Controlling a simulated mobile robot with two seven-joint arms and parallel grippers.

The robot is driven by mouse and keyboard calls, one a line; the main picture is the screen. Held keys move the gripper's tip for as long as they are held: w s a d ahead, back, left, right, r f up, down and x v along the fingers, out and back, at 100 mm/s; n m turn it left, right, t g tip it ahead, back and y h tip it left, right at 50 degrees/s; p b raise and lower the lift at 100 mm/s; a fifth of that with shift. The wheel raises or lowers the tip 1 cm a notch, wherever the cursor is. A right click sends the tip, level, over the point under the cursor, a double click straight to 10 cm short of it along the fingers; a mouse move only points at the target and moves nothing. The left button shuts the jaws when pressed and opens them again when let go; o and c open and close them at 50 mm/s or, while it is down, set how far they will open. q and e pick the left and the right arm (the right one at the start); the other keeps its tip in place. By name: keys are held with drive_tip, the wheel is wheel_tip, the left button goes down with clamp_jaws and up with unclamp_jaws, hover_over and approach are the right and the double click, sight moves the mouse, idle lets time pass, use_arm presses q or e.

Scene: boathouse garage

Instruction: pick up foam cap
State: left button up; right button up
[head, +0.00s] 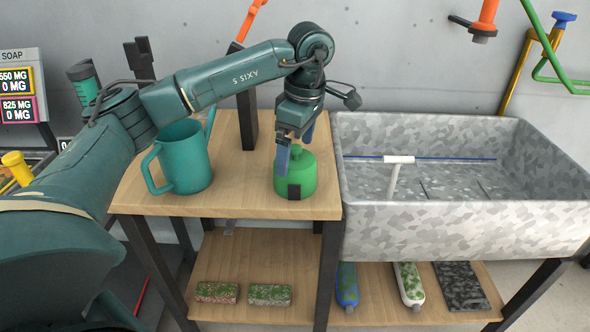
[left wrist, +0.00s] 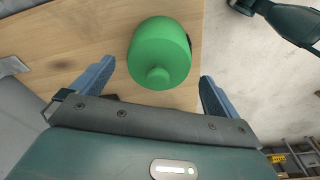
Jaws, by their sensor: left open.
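A squat green rounded piece with a small knob on top, which I take to be the foam cap (head: 304,178), stands on the wooden table top. It has a dark square patch on its front side. My left gripper (head: 295,148) is just above it, pointing down, with its blue fingers apart. In the left wrist view the green cap (left wrist: 160,50) lies ahead of the open left gripper (left wrist: 157,73), between the lines of the two fingers. Nothing is held between them. I cannot tell whether a finger touches the cap. My right gripper is not in view.
A dark post (head: 247,118) rises behind. A speckled grey sink (head: 455,228) adjoins on the right. The lower shelf (head: 245,268) holds two mottled bricks and several other items.

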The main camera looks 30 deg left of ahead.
use_arm(q)
drive_tip(key=f, duration=0.4)
drive_tip(key=shift+a+f, duration=0.25)
drive_tip(key=shift+c, duration=0.2)
drive_tip(key=c, duration=1)
